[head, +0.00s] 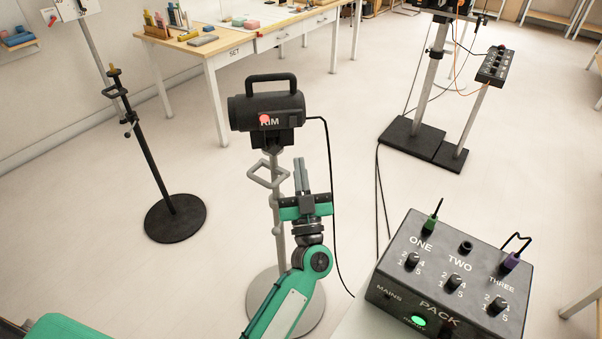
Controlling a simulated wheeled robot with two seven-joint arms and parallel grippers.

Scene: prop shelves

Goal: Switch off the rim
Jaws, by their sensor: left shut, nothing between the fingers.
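The black lamp marked RIM (284,106) stands near the middle on a grey stand (276,190) with a round base. A round red spot (264,119) shows on its side beside the lettering. My left gripper (300,162) points up, shut and empty, just below and right of the lamp, apart from it in the picture. The dark PACK box (398,260) at the lower right has dials ONE, TWO and THREE. A green plug (432,220) is in ONE, a purple plug (511,261) is in THREE, and socket TWO is empty. Its green light (418,320) is lit. My right gripper is out of view.
A black cable (331,190) hangs from the lamp toward the pack. A black stand (150,165) is at left. Another stand (428,90) and a small control box (494,65) are at back right. A SET table (235,52) is behind.

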